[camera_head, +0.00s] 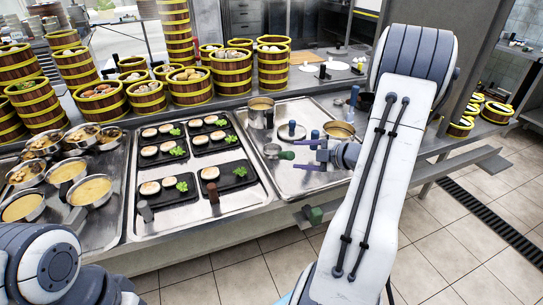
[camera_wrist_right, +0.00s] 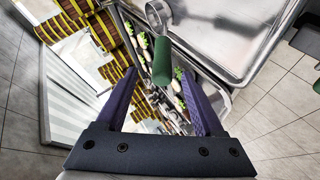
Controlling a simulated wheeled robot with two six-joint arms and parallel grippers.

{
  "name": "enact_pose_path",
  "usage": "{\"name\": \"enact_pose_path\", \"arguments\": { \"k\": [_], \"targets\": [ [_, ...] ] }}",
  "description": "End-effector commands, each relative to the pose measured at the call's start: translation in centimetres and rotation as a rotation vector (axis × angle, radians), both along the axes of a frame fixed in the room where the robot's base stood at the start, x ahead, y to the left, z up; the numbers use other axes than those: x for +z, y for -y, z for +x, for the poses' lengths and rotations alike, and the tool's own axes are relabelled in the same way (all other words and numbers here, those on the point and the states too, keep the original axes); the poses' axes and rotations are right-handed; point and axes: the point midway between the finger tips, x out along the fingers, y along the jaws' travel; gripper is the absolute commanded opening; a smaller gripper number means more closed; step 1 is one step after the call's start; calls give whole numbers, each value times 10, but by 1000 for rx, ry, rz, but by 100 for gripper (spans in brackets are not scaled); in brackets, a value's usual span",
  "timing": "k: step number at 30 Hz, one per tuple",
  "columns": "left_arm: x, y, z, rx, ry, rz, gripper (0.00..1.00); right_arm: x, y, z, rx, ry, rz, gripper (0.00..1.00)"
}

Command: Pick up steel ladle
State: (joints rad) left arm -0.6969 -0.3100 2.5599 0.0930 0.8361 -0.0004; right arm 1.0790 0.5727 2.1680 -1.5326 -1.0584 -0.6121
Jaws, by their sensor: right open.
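The steel ladle has a small round steel bowl (camera_head: 272,150) and a green handle (camera_head: 287,155), and lies on the right metal tray. My right gripper (camera_head: 303,155) is open at the handle end, with its purple fingers pointing left toward it. In the right wrist view the green handle (camera_wrist_right: 162,62) lies ahead of the open gripper (camera_wrist_right: 148,84), roughly in line with the gap between its fingers, and the steel bowl (camera_wrist_right: 158,17) is beyond it. I cannot tell whether a finger touches the handle. My left arm shows at the lower left, but its gripper is out of view.
The right tray (camera_head: 305,185) also holds a pot (camera_head: 260,112), a second pan (camera_head: 339,130) and a small stand (camera_head: 292,131). Black plates (camera_head: 236,177) with food lie to the left. Steamer baskets (camera_head: 190,87) stand behind.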

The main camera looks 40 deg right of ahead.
Motion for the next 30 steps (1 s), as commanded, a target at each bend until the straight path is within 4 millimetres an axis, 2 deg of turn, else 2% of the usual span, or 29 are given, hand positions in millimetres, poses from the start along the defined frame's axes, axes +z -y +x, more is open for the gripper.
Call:
{"name": "enact_pose_path", "arguments": {
  "k": [5,13,23,24,28,29,30],
  "targets": [
    [1,0,0,0,0,0,100,-7,-4,12,0,-1,2,70],
    [3,0,0,0,0,0,100,-26,-13,44,1,-2,1,70],
    [3,0,0,0,0,0,100,-28,-14,50,-2,0,0,70],
    [3,0,0,0,0,0,100,-28,-14,50,-2,0,0,54],
    [3,0,0,0,0,0,100,-28,-14,50,-2,0,0,5],
    [3,0,0,0,0,0,100,-28,-14,50,-2,0,0,0],
    [3,0,0,0,0,0,100,-28,-14,50,-2,0,0,0]
  ]
}}
